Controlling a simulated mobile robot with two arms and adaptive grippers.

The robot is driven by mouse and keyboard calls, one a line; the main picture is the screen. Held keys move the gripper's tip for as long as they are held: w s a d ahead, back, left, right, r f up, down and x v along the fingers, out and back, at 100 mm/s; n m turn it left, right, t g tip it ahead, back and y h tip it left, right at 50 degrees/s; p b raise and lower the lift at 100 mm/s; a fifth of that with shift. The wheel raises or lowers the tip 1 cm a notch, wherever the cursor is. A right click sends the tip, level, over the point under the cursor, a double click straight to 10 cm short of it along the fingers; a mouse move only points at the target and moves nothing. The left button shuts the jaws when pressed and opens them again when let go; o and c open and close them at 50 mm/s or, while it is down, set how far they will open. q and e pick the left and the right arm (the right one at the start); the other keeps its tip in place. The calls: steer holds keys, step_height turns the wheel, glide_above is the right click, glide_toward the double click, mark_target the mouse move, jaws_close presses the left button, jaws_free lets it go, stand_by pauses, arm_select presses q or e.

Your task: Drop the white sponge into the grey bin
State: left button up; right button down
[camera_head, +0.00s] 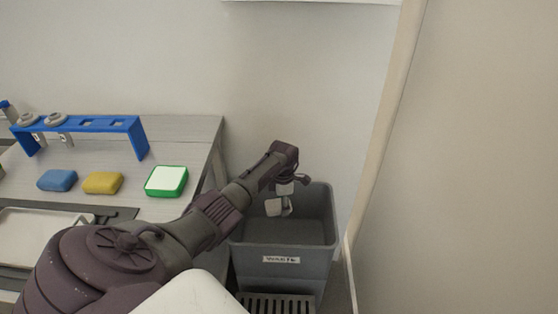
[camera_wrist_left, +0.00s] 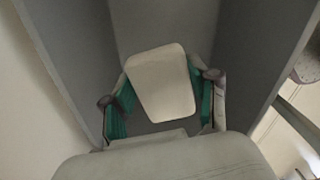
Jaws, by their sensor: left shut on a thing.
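The white sponge (camera_wrist_left: 161,83) is between the fingers of my left gripper (camera_wrist_left: 160,98) in the left wrist view, and the gripper is shut on it. In the head view my left gripper (camera_head: 283,196) hangs over the grey bin (camera_head: 282,262), and a pale piece of the sponge (camera_head: 277,207) shows at its fingertips. The bin's walls (camera_wrist_left: 262,50) surround the sponge in the wrist view. How far the sponge is below the rim I cannot tell. My right gripper is not in view.
The table (camera_head: 190,131) left of the bin holds a blue sponge (camera_head: 58,180), a yellow sponge (camera_head: 103,183), a green-edged white block (camera_head: 166,181), a blue rack (camera_head: 85,124) and a white tray (camera_head: 30,232). A wall edge (camera_head: 385,125) stands right of the bin.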

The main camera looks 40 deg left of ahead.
arm_select(q)
steer(key=o, duration=1.2)
steer(key=shift+r, duration=0.1)
step_height(320, 180, up, 12)
steer(key=shift+f, duration=0.1)
